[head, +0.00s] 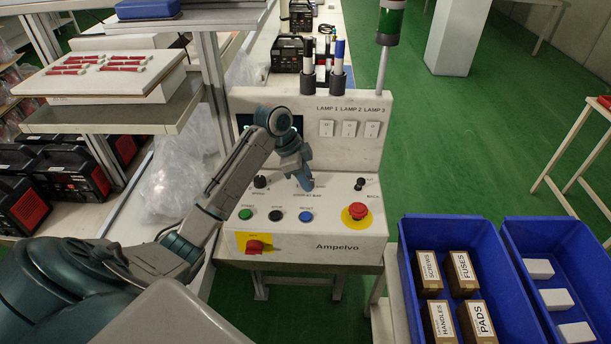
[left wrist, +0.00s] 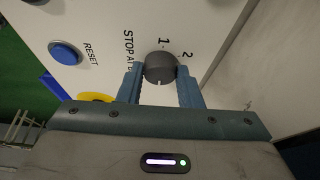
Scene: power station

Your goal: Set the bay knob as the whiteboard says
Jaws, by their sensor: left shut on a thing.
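My left gripper (head: 306,184) reaches down onto the middle of the sloped face of the Ampelvo control panel (head: 290,232). In the left wrist view its two blue fingers (left wrist: 160,82) are shut on a round dark grey knob (left wrist: 160,66), one on each side. The print "STOP AT" and the numbers 1 and 2 stand around this knob; the rest of the label is hidden. A small pale mark shows on the knob near its lower edge. In the head view the gripper covers the knob. No whiteboard text can be read. My right gripper is not in view.
Black knobs stand left (head: 260,181) and right (head: 360,184) on the panel. A blue RESET button (head: 306,216) and red mushroom button (head: 357,210) are close by. Three lamp switches (head: 349,129) sit above. Blue crates (head: 405,262) with boxes stand at right.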

